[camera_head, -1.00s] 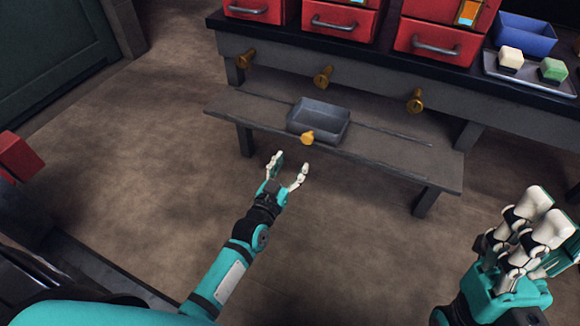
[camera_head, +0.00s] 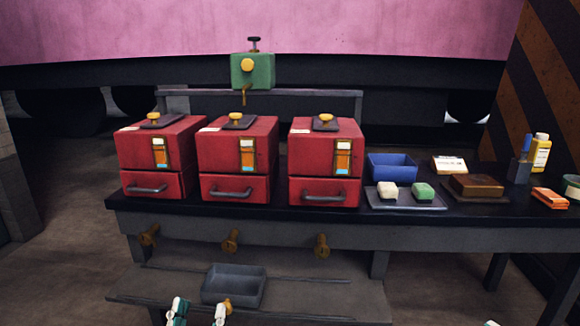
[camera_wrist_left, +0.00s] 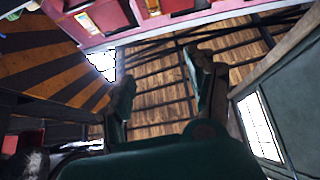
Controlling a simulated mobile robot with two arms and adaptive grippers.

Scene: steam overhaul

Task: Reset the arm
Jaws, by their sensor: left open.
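My left gripper (camera_head: 199,313) shows at the bottom edge of the head view, its two white-tipped fingers apart and nothing between them. It is in front of the low bench, just below the grey tray (camera_head: 234,285). In the left wrist view the dark fingers of the left gripper (camera_wrist_left: 160,85) stand spread and empty against wooden planks and dark beams. Only a small white tip of my right gripper (camera_head: 491,323) shows at the bottom right edge, too little to tell its state. Most of both arms is out of view.
Three red boxes (camera_head: 236,160) with drawers stand on the black worktop, with a blue bin (camera_head: 391,166) and a tray (camera_head: 404,202) with two blocks to their right. Several brass fittings (camera_head: 231,241) stick out below the worktop. The low bench (camera_head: 320,300) is otherwise mostly clear.

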